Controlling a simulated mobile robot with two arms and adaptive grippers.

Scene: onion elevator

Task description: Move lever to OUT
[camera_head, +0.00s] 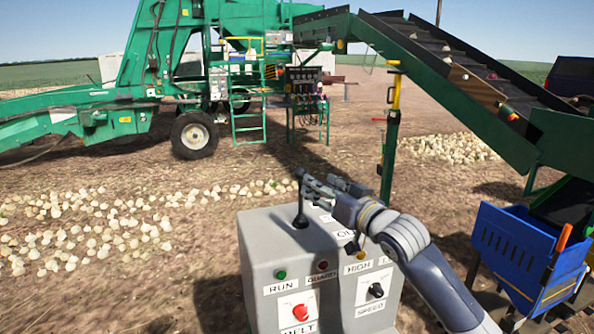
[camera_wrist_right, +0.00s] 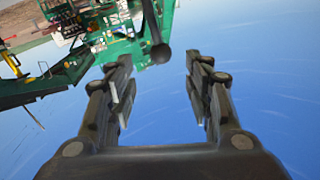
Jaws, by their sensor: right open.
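A label partly reading "OU" (camera_head: 343,234) is on the box top to the right of the lever; the rest is covered by my arm. My right gripper (camera_head: 316,185) is open at the lever's upper end. My left gripper is not in view.
The box front has a green RUN light (camera_head: 281,275), a red button (camera_head: 300,312) and a black SPEED knob (camera_head: 376,290). A green conveyor (camera_head: 450,85) and a blue bin (camera_head: 512,245) stand to the right. Onions lie on the ground at left.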

